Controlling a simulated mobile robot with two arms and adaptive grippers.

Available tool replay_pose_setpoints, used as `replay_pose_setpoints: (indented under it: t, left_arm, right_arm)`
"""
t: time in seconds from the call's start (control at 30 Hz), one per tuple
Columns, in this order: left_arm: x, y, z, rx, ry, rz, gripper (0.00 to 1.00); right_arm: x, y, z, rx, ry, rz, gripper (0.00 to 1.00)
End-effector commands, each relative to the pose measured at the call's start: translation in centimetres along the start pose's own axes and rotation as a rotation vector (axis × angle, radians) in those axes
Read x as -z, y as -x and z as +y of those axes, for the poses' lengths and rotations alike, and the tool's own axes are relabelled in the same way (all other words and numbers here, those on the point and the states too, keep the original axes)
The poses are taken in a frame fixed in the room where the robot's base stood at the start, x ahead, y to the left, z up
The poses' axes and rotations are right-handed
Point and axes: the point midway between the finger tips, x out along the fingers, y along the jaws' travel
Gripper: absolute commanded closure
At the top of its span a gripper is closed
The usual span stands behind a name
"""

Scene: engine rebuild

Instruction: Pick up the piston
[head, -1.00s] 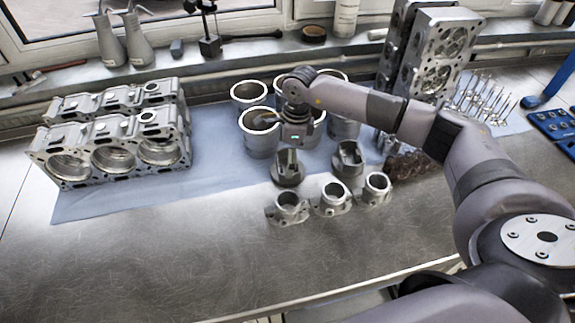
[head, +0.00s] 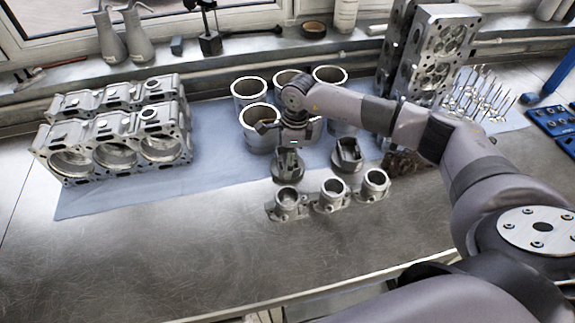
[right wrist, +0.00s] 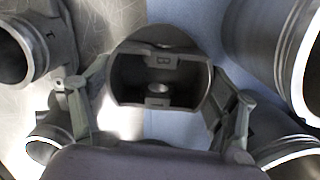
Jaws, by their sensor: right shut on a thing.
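A grey metal piston (head: 287,166) is at the blue cloth's front edge in the head view. My right gripper (head: 288,151) is over it from above and shut on it. In the right wrist view the piston (right wrist: 160,80) sits between the two fingers, with its hollow underside and round boss facing the camera. I cannot tell whether it is clear of the surface. A second, similar piston (head: 347,156) stands to the right, apart from the gripper. My left gripper is not in view.
Several cylinder liners (head: 251,92) stand close behind the gripper. Small flanged housings (head: 331,196) stand in front. An engine block (head: 112,150) is at left, cylinder heads (head: 432,55) and valves (head: 480,95) at right. The front left bench (head: 160,250) is clear.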

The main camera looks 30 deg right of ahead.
Motion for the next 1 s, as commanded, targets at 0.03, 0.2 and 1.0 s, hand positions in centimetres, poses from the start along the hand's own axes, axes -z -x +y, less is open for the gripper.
replay_pose_setpoints:
  t: [0.03, 0.2, 1.0]
  left_arm:
    - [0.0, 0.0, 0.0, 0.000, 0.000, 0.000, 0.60]
    - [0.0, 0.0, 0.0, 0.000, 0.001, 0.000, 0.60]
    - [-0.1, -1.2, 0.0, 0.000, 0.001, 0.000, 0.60]
  right_arm:
    - [0.0, 0.0, 0.0, 0.001, 0.000, 0.000, 0.39]
    - [0.0, 0.0, 0.0, 0.001, 0.000, -0.001, 0.50]
    - [-0.5, 3.2, -0.2, 0.007, 0.002, -0.004, 0.64]
